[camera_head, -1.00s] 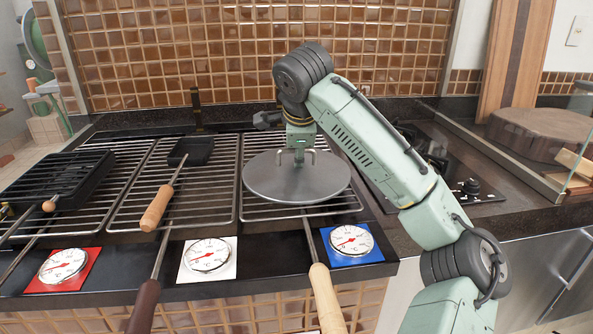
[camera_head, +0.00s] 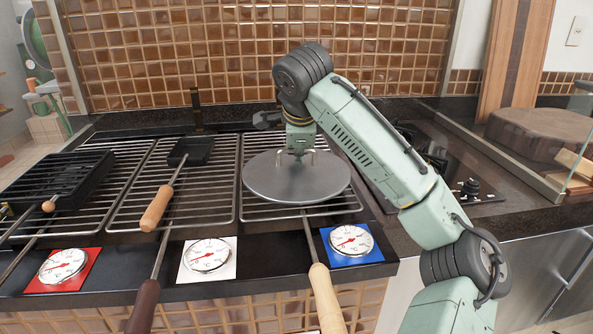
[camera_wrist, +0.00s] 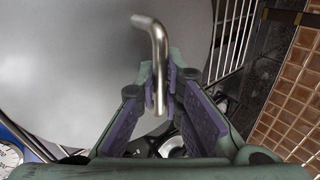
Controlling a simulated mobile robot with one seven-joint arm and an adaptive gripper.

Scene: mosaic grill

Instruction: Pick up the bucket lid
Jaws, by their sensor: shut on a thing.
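The bucket lid (camera_head: 285,182) is a round grey metal disc with a bent metal handle, over the right grill rack in the head view. In the wrist view the lid (camera_wrist: 60,65) fills the upper left, and its handle (camera_wrist: 157,50) runs down between my fingers. My gripper (camera_head: 298,156) points down at the handle in the head view. In the wrist view my gripper (camera_wrist: 160,88) is shut on the handle, with purple pads on both sides. I cannot tell whether the lid touches the rack.
Grill racks (camera_head: 185,195) hold a small black pan (camera_head: 190,152) in the middle and a black grill basket (camera_head: 65,178) at left. Wooden-handled tools stick out toward the front. A black cooktop (camera_head: 450,165) lies at right. A tiled wall (camera_head: 260,50) stands behind.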

